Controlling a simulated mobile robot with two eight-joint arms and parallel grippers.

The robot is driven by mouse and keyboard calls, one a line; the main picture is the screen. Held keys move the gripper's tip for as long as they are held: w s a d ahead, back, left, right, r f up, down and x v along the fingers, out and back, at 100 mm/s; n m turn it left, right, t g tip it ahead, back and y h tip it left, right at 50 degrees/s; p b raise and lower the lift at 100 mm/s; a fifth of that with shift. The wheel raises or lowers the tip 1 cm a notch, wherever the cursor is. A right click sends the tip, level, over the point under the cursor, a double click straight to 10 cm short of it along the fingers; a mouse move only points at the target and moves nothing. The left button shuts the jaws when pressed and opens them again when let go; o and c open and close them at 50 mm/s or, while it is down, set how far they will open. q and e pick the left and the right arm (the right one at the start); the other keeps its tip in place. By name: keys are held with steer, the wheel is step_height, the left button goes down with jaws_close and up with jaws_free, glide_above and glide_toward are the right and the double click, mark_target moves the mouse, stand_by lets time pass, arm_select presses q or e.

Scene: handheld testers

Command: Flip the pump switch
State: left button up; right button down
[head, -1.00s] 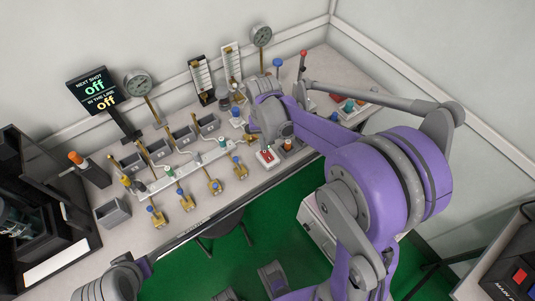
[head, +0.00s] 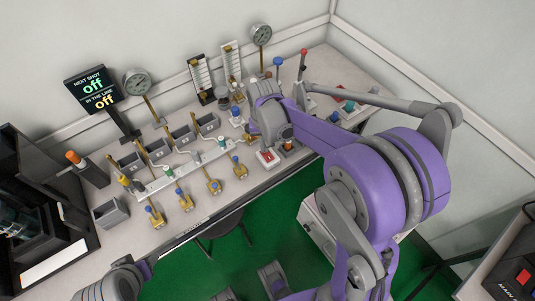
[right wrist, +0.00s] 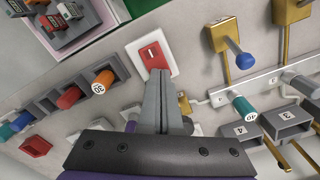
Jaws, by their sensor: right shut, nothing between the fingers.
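A red rocker switch (head: 267,157) on a white plate sits near the front edge of the bench, likely the pump switch. It also shows in the right wrist view (right wrist: 152,54), just beyond my fingertips. My right gripper (right wrist: 159,73) is shut and empty, its tips over or at the plate's near edge. I cannot tell whether they touch it. In the head view, my right wrist covers most of the fingers, just behind the switch.
Gold valves with blue knobs (head: 187,203) stand left of the switch. A rack with an orange plug (right wrist: 104,78) lies beside it. Gauges (head: 136,82) and a display reading "off" (head: 92,88) stand at the back. A grey bin (head: 110,211) stands at the left.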

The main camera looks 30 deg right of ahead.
steer(key=shift+f, duration=0.2)
steer(key=shift+r+p, duration=2.1)
steer(key=shift+r, duration=1.5)
steer(key=s+a+r+n+t, duration=0.1)
steer(key=s+a+n+t, duration=0.1)
steer(key=s, duration=0.5)
steer(key=s+a+r+n+t, duration=0.2)
steer(key=s+a+n+t, duration=0.1)
steer(key=s, duration=0.5)
steer(key=shift+s+a+r+p, duration=0.25)
steer(key=shift+a+r+p, duration=0.05)
steer(key=shift+a, duration=0.55)
